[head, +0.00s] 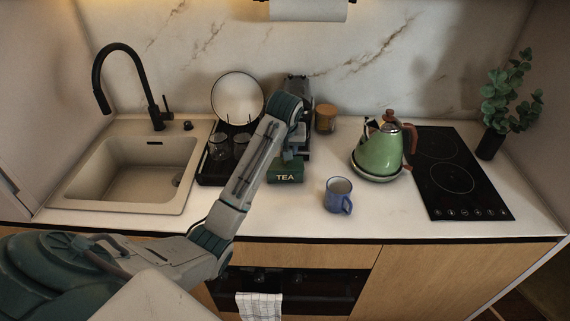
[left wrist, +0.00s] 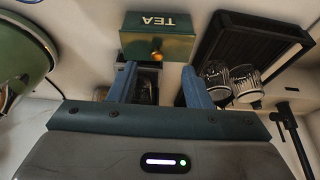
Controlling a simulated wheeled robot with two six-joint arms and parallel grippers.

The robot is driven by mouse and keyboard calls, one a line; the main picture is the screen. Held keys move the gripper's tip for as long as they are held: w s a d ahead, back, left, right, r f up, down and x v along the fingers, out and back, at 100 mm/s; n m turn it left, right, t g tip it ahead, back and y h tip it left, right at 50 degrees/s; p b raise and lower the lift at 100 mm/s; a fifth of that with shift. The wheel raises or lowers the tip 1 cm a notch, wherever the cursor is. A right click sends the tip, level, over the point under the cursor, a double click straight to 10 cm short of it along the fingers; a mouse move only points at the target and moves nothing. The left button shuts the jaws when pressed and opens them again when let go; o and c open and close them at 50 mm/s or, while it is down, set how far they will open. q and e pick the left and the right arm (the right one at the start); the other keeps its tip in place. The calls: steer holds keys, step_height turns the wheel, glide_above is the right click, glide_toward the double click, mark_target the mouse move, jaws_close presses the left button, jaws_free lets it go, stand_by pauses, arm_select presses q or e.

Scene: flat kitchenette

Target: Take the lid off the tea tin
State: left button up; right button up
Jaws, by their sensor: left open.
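The dark green tea tin (head: 285,173), lettered TEA, stands on the counter below my left gripper. In the left wrist view the tin (left wrist: 158,22) shows at the top, its lettering upside down. Its lid (left wrist: 180,47) is on the tin and has a small brass-coloured knob (left wrist: 156,57). My left gripper (head: 290,155) is above the tin and hides much of its top in the head view. In the left wrist view its blue fingers (left wrist: 158,78) are apart, with the knob lying between their lines; I see no contact. My right gripper is in neither view.
A black dish rack (head: 209,175) with glasses and a white plate (head: 238,97) stands left of the tin. A blue mug (head: 338,196) and green kettle (head: 380,152) are to the right, a wooden-toned canister (head: 325,117) behind. The front counter near the mug is clear.

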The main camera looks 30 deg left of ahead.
arm_select(q)
steer(key=r, duration=0.1)
steer(key=p, duration=0.2)
glide_above(284, 168)
steer(key=f, duration=0.4)
steer(key=shift+s+d+f, duration=0.1)
steer(key=shift+s+d, duration=0.1)
steer(key=shift+s, duration=0.1)
steer(key=shift+w+a+f+p, duration=0.1)
steer(key=shift+w+f+p, duration=0.15)
steer(key=shift+f+p, duration=0.15)
steer(key=p+x, duration=0.1)
steer(key=x, duration=0.1)
steer(key=p+x, duration=0.1)
steer(key=x, duration=0.1)
steer(key=shift+w, duration=0.25)
steer(key=shift+f, duration=0.25)
jaws_close()
steer(key=shift+r, duration=0.1)
